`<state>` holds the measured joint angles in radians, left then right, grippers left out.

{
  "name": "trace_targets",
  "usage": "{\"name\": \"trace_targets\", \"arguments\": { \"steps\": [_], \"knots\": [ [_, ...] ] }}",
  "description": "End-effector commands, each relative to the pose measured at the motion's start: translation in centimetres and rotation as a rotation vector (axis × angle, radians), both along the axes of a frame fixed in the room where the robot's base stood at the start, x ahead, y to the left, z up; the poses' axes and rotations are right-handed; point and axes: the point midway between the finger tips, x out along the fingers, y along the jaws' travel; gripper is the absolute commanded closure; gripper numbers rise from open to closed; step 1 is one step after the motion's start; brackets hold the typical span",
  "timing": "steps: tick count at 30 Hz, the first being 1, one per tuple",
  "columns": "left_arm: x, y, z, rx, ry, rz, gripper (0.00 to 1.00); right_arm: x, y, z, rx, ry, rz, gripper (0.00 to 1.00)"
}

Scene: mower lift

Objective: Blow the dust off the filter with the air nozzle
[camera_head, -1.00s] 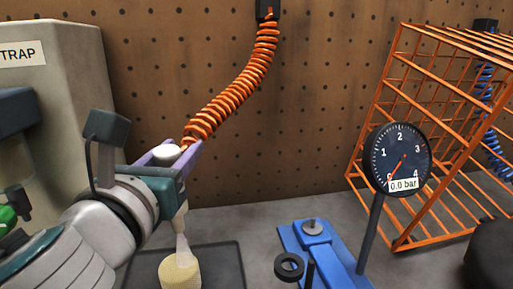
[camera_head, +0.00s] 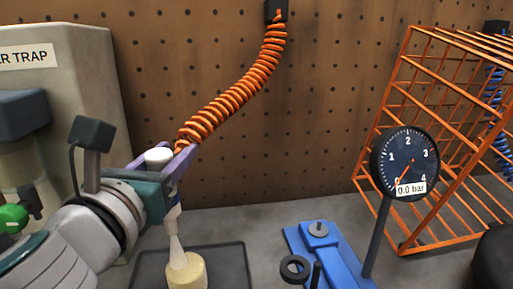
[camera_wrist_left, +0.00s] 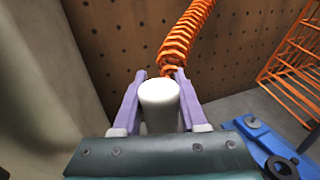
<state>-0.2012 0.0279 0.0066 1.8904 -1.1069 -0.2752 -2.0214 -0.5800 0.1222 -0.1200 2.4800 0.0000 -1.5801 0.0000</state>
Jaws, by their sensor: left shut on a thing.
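My left gripper (camera_head: 170,158) is shut on the air nozzle, whose white top (camera_head: 158,155) sticks up between the purple fingers. The nozzle's pale tip (camera_head: 176,246) points down at the cream, round filter (camera_head: 186,273) and overlaps its top in the head view; I cannot tell if they touch. The filter stands on a dark tray (camera_head: 236,262). An orange coiled hose (camera_head: 235,98) runs from the nozzle to a black wall mount. In the left wrist view the nozzle's white top (camera_wrist_left: 159,93) sits between the fingers. Dust on the filter is too small to tell. My right gripper is not in view.
A pressure gauge (camera_head: 407,160) on a post reads 0.0 bar, beside a blue fixture (camera_head: 322,248) with a black ring. An orange wire cage (camera_head: 405,238) stands at the right. A beige labelled cabinet (camera_head: 85,100) stands at the left. Grey bench is clear between tray and fixture.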

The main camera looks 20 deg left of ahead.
Motion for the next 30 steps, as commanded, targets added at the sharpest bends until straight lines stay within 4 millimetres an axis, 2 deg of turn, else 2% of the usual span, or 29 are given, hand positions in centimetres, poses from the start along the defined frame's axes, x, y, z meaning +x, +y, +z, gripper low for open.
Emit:
{"name": "trace_targets", "arguments": {
  "steps": [20,30],
  "knots": [
    [-1.6,-1.0,0.2,-0.001,-0.001,0.0,1.0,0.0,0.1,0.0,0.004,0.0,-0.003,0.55],
    [-1.6,-1.0,3.4,0.0,-0.001,0.0,1.0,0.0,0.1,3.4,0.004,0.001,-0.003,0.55]
  ]
}}
